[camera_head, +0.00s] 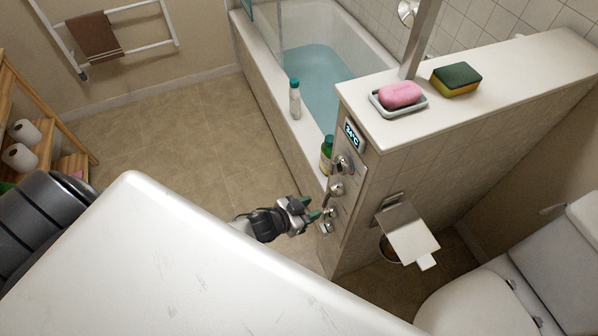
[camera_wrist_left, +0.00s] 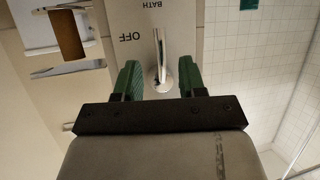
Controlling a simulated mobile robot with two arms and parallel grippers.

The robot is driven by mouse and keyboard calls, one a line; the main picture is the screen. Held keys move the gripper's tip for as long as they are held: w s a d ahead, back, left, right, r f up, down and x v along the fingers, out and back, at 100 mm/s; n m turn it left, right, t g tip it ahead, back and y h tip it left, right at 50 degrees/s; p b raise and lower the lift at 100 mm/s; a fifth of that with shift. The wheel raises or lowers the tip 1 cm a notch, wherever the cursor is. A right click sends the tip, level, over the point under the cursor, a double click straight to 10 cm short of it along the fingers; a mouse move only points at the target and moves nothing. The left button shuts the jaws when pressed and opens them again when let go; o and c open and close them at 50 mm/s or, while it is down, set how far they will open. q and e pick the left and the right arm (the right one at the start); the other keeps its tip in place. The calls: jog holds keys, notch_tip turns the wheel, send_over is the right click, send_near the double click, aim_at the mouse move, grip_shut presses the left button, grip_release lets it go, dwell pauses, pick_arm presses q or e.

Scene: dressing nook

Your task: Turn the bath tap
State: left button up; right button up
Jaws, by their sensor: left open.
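The bath tap is a chrome lever (camera_wrist_left: 160,62) on a pale control panel, with the upside-down words BATH and OFF beside it in the left wrist view. In the head view the panel (camera_head: 350,187) is on the end of the half wall, with several chrome controls one above another. My left gripper (camera_head: 313,209) is at the lower controls. In the left wrist view its two green fingers (camera_wrist_left: 160,82) are open, one on each side of the lever, with visible gaps. The lever's base shows between the fingertips. My right gripper is not in view.
A green bottle (camera_head: 326,155) and a white bottle (camera_head: 294,98) stand on the rim of the filled bathtub (camera_head: 262,80). A paper holder (camera_head: 408,232) sticks out right of the panel. Pink soap (camera_head: 400,94) and a sponge (camera_head: 456,79) lie on the wall top.

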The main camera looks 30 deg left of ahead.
pick_arm(q)
jog(key=shift+v, duration=2.2)
jog(key=s+a+f+n+g+y+b, duration=0.1)
jog(key=s+a+f+g+y, duration=0.3)
jog(key=f, duration=0.6)
jog(key=s+a+f+n+g+y+b, duration=0.1)
jog(key=s+f, duration=0.6)
jog(key=f, duration=0.2)
jog(key=s+d+f+g, duration=0.1)
jog(key=s+f+g, duration=0.2)
jog(key=s, duration=0.7)
jog(key=s+d+f+n+g+y+b, duration=0.1)
jog(key=s+f+g, duration=0.2)
jog(key=s+f, duration=0.5)
jog(key=s, duration=0.3)
jog(key=shift+b, duration=0.3)
